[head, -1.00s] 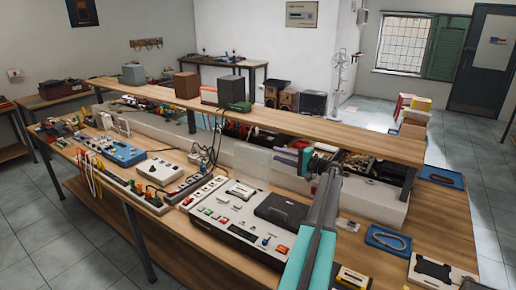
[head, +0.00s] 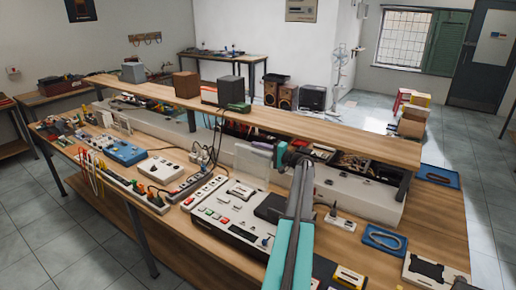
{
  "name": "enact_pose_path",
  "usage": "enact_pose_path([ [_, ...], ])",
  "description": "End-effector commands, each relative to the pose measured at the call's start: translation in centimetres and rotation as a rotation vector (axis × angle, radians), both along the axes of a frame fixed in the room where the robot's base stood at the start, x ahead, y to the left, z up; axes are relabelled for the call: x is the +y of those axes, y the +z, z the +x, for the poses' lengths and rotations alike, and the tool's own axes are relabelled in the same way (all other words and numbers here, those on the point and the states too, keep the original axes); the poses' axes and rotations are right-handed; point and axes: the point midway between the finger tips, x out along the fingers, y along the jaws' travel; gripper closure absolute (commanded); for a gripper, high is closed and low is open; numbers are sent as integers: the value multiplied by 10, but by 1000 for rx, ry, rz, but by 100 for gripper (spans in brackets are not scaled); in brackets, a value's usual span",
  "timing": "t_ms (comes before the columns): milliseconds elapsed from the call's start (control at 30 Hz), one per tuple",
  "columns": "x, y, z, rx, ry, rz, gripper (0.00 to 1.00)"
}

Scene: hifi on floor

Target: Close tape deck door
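The tape deck (head: 228,213) is a pale, low unit with red, green and white buttons, lying on the wooden bench in front of my arm. A clear, pale panel (head: 251,163) stands upright at its back edge and looks like its raised door. My gripper (head: 279,153) is at the end of my teal and grey arm, just right of the panel's upper right corner. A small purple piece shows by its tip. I cannot tell whether the gripper touches the panel, or whether its fingers are apart. My arm hides the right part of the deck.
A long raised wooden shelf (head: 330,138) runs behind the deck, with speakers and a green box on it. A power strip (head: 190,184) with plugs and cables lies left of the deck. A blue tray (head: 384,238) and a white socket box (head: 340,221) lie to the right.

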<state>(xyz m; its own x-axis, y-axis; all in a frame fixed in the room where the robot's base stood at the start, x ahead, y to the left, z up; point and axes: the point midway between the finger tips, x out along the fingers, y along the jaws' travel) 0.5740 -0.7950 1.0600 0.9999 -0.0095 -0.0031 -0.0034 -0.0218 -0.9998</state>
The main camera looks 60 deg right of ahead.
Motion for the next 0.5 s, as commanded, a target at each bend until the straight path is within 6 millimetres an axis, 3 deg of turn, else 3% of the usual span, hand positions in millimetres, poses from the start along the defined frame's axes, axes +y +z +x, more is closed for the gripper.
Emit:
enact_pose_path([
  [267, 0, 0, 2, 0, 0, 0, 74],
  [433, 1, 0, 2, 0, 1, 0, 100],
  [500, 1, -1, 2, 1, 1, 0, 100],
])
